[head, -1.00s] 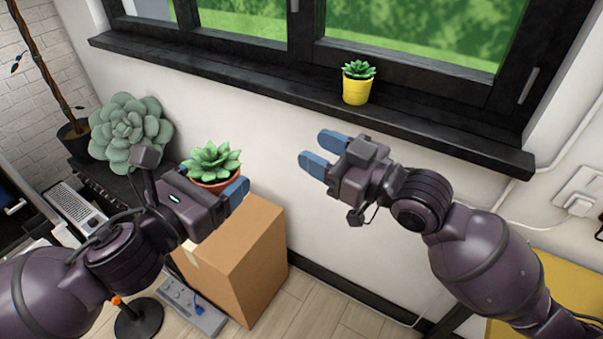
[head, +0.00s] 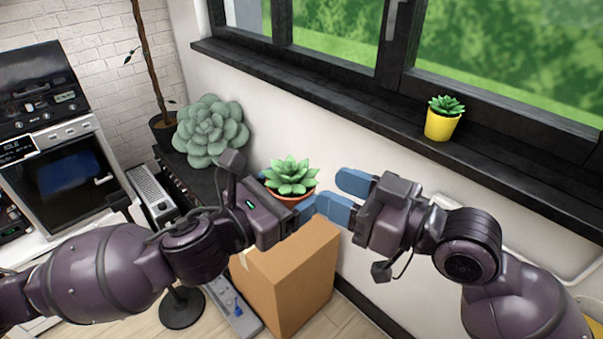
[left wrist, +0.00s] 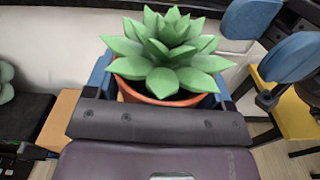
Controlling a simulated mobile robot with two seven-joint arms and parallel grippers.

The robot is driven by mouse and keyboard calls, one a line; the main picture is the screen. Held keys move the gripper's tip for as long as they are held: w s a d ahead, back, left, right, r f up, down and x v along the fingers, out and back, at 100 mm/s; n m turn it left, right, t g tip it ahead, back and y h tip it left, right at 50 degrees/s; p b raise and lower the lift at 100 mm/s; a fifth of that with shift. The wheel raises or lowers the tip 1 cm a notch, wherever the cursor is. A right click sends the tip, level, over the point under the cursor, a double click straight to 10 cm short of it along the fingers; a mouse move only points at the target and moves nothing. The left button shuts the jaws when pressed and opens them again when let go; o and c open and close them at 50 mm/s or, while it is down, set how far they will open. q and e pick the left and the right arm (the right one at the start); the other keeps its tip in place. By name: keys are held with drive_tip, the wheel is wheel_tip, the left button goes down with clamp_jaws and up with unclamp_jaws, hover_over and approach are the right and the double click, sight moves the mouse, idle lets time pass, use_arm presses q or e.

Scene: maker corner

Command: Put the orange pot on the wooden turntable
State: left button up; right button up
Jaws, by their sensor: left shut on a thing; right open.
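The orange pot (head: 291,198) holds a green succulent and looks upright. My left gripper (head: 306,209) is shut on it, above a cardboard box. In the left wrist view the pot (left wrist: 160,98) sits between the two blue fingers, its rim partly hidden by leaves. My right gripper (head: 346,196) is open and empty, just right of the pot in the head view. Its blue fingers also show at the upper right of the left wrist view (left wrist: 270,38). I cannot make out the wooden turntable in either view.
The cardboard box (head: 285,275) stands below the held pot. A yellow pot (head: 441,126) stands on the dark windowsill (head: 330,96). A large grey-green succulent (head: 210,131) and an oven (head: 75,175) are at the left. A yellow surface (left wrist: 290,108) shows in the left wrist view.

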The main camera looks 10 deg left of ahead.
sight(300, 175)
drive_tip(key=shift+x, duration=3.55)
drive_tip(key=c, duration=0.7)
use_arm(q)
drive_tip(key=o, duration=0.7)
use_arm(e)
clamp_jaws()
use_arm(q)
drive_tip(key=o, duration=0.5)
drive_tip(key=shift+c, duration=0.2)
drive_tip(key=shift+s+d, duration=0.1)
drive_tip(key=shift+s, duration=0.05)
use_arm(e)
drive_tip(key=shift+r, duration=0.1)
